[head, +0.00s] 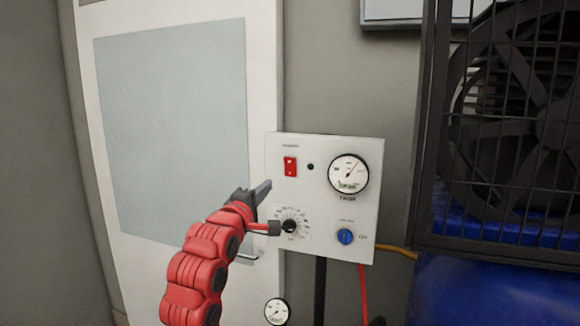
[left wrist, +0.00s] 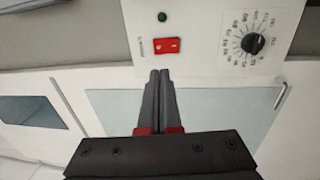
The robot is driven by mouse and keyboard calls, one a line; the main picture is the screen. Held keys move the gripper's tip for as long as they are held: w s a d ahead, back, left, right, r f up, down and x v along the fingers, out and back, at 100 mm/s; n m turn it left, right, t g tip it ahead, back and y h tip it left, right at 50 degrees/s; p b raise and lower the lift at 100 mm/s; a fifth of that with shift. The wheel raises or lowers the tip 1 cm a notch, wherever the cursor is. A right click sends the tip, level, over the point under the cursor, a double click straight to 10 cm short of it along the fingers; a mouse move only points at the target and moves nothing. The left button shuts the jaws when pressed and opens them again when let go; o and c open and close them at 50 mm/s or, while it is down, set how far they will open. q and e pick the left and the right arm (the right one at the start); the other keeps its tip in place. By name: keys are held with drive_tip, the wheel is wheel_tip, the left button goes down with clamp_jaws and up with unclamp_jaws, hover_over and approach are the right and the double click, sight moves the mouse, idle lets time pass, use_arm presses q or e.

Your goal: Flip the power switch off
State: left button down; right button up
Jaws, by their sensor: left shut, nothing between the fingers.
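The red power switch (head: 290,167) sits at the upper left of a white control panel (head: 325,215). It also shows in the left wrist view (left wrist: 167,45), just beyond my fingertips. My left gripper (head: 264,188) is shut and empty, its tips in front of the panel's left side, below and left of the switch in the head view. In the left wrist view the closed fingers (left wrist: 160,75) point at the switch, with a small gap in the picture. I cannot tell the exact depth between tips and panel. My right gripper is not in view.
A small dark green lamp (head: 311,167) is right of the switch. The panel also holds a gauge (head: 348,173), a black dial (head: 289,226) and a blue knob (head: 345,237). A caged fan (head: 520,110) stands at right, a white door (head: 170,120) at left.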

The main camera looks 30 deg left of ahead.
use_arm(q)
drive_tip(key=shift+w, duration=0.1)
drive_tip(key=p, duration=0.7)
approach(290, 163)
drive_tip(key=x, duration=0.5)
drive_tip(key=shift+w+a+r, duration=0.1)
drive_tip(key=shift+w+r, duration=0.25)
drive_tip(key=shift+w+a+f, duration=0.1)
drive_tip(key=shift+w, duration=0.4)
drive_tip(key=shift+w, duration=0.15)
